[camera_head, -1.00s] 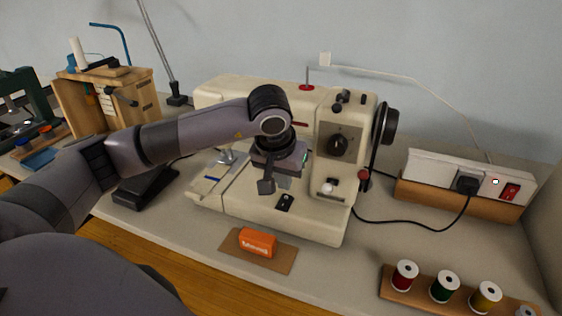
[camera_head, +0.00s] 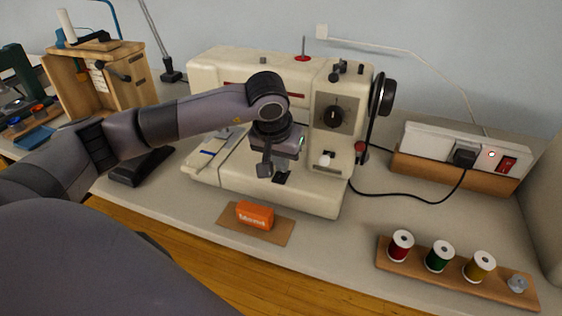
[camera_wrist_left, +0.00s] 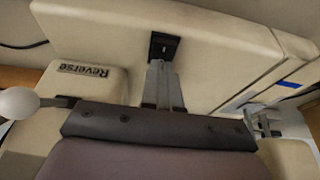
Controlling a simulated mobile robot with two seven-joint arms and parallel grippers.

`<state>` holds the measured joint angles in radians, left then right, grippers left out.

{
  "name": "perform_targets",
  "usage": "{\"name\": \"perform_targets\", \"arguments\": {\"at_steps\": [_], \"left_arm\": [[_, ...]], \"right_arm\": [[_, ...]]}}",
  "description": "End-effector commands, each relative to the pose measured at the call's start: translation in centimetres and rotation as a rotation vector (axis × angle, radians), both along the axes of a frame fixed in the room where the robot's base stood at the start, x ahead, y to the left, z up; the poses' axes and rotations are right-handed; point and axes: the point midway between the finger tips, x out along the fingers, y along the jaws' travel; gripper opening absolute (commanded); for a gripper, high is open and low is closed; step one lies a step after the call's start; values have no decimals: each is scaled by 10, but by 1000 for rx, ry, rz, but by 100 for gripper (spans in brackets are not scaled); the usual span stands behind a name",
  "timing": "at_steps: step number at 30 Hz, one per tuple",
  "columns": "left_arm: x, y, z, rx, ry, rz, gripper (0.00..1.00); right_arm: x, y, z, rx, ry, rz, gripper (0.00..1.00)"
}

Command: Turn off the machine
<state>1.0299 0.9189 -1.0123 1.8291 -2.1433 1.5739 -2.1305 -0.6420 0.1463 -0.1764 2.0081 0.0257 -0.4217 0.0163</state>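The machine is a cream sewing machine (camera_head: 225,72) on the table. A small black switch (camera_wrist_left: 164,46) is set in its base, in the upper middle of the left wrist view. In the head view it shows as a dark patch (camera_head: 282,177), partly hidden by my left gripper (camera_head: 265,172). In the left wrist view, the gripper's fingers (camera_wrist_left: 163,84) are together, with nothing seen between them. Their tips point at the switch and lie just below it in the picture; I cannot tell whether they touch. My right gripper is not in view.
A white knob (camera_wrist_left: 18,103) and a "Reverse" label (camera_wrist_left: 85,70) are left of the fingers. A power strip (camera_head: 420,139) with a red switch (camera_head: 507,164) is at the right. A spool rack (camera_head: 405,265) and an orange block (camera_head: 254,214) stand in front. A black pedal (camera_head: 140,166) lies left.

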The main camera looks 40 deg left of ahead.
Motion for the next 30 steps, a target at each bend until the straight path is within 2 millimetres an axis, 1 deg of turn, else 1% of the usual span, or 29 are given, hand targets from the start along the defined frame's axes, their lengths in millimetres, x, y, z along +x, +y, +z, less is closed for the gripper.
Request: {"name": "perform_targets", "arguments": {"at_steps": [1, 5, 14, 24, 28, 30], "left_arm": [[-3, 0, -7, 3, 15, 0, 0], [-5, 0, -8, 3, 18, -1, 0], [-20, -4, -9, 4, 27, -2, 0], [-21, -4, -9, 4, 27, -2, 0], [-21, -5, 0, 3, 23, -1, 0], [-21, -5, 11, 3, 19, -1, 0]], "right_arm": [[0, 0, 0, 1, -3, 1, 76], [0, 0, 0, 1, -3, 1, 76], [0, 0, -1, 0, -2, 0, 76], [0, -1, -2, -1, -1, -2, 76], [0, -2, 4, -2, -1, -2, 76], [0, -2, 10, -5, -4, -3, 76]]}}
